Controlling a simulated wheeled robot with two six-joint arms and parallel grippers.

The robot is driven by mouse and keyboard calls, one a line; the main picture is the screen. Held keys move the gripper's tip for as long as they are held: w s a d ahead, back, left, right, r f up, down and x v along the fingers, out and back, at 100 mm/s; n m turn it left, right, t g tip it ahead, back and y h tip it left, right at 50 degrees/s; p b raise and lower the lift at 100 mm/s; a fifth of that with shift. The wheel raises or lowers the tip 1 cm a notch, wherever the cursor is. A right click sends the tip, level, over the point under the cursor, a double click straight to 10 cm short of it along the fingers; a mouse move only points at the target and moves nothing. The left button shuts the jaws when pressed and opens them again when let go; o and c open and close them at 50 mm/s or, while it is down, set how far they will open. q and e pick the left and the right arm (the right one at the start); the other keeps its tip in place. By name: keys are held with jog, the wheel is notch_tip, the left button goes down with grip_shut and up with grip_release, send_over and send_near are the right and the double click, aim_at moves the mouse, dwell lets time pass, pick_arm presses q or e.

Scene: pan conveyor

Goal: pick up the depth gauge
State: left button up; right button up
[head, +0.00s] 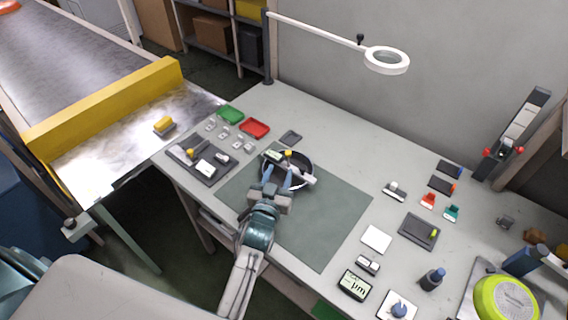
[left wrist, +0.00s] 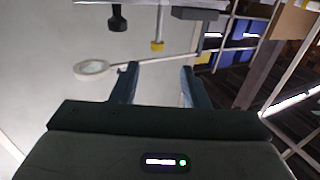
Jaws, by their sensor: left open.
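The depth gauge (head: 273,156) appears to be the pale bar with a small display and a yellow knob, lying across the dark round pan (head: 303,163) on the green mat. My left gripper (head: 281,173) is open at the near side of the gauge, its two fingers pointing towards it and hiding part of the bar and pan. In the left wrist view, which looks upside down, the gauge's yellow-tipped post (left wrist: 158,32) and black knob (left wrist: 118,18) show at the top, beyond the open fingers (left wrist: 157,72). Nothing is visibly held between them. My right gripper is not in view.
A ring lamp (head: 387,61) overhangs the bench's back. Several small instruments stand right. The mat's near right part (head: 325,225) is clear. A conveyor (head: 75,50) is far left.

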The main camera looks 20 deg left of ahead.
aim_at(288, 152)
pick_arm(q)
jog(key=w, duration=0.4)
jog(key=shift+a+f, duration=0.15)
jog(key=w, duration=0.4)
jog(key=shift+w+r, duration=0.2)
jog(key=shift+w, duration=0.5)
jog(key=shift+s, duration=0.1)
